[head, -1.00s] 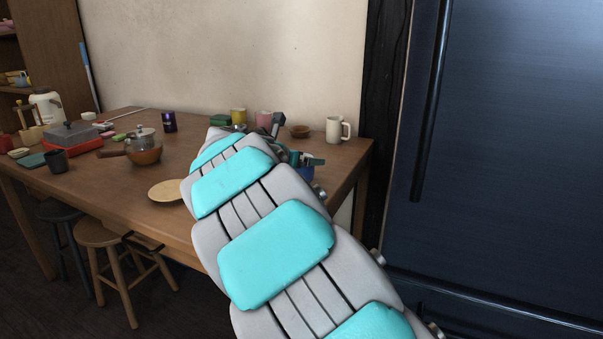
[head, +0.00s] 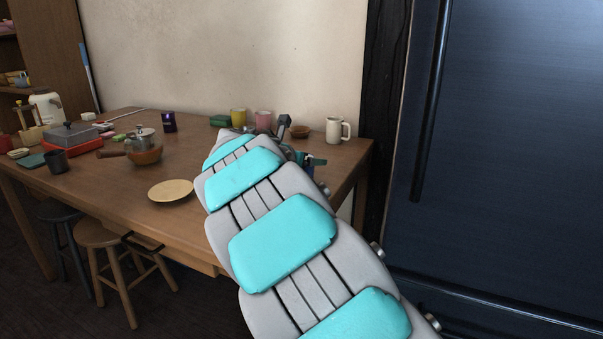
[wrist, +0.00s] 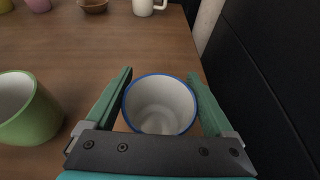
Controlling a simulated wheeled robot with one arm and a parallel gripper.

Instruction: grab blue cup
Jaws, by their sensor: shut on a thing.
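The blue cup (wrist: 160,108) shows in the wrist view from above, with a blue rim and a pale inside. It is between the two green fingers of my gripper (wrist: 160,76), which is shut on it. The cup's base is hidden, and I cannot tell whether it touches the table.
A green cup (wrist: 25,110) stands close left of my gripper in the wrist view. On the wooden table (head: 110,190) are a white mug (head: 337,130), a brown bowl (head: 300,131) and a yellow plate (head: 171,190). A dark fridge (head: 490,150) stands at the right.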

